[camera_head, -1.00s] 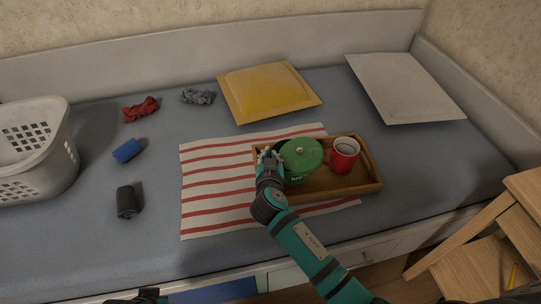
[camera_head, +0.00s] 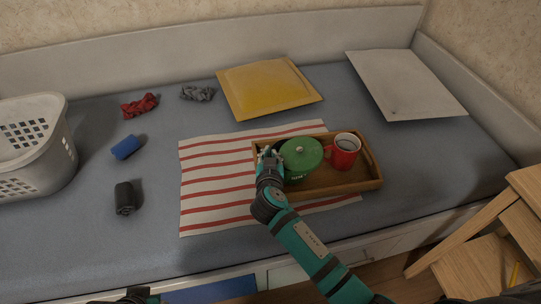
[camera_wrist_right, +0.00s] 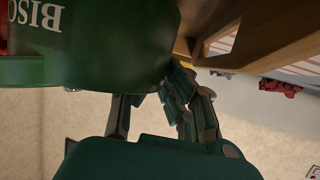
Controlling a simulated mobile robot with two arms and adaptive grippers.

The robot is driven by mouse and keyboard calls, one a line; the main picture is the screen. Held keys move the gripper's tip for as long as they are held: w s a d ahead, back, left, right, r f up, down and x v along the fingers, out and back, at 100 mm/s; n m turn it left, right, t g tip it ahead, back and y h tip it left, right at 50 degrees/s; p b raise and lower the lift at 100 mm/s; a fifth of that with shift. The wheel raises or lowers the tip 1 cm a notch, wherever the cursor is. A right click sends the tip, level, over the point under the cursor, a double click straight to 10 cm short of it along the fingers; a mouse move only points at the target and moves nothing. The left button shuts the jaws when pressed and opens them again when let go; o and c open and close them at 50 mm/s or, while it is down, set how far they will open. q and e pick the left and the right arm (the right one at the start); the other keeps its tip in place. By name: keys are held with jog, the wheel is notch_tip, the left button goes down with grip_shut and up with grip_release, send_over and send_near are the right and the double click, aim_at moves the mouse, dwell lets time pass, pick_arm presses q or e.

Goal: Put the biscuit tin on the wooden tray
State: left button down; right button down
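The green biscuit tin (camera_head: 301,160) with its domed lid stands upright in the left part of the wooden tray (camera_head: 346,187). In the right wrist view the tin (camera_wrist_right: 90,60) fills the upper left, with part of its lettering showing. My right gripper (camera_head: 268,155) is at the tin's left side, by the tray's left end. Its fingers look spread; in the wrist view (camera_wrist_right: 165,105) the tin hides part of them. I cannot tell whether a finger touches the tin. A dark part of my left gripper (camera_head: 143,294) barely shows at the bottom edge.
A red mug (camera_head: 343,151) stands in the tray, right of the tin. The tray lies partly on a striped cloth (camera_head: 215,185). A wooden stool (camera_head: 485,250) is front right.

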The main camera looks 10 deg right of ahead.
jog(key=shift+f+b, duration=0.45)
jog(key=c, duration=1.4)
grip_release()
jog(key=shift+c, duration=0.2)
jog(key=shift+o, duration=0.2)
jog(key=shift+f, duration=0.1)
jog(key=v, duration=1.2)
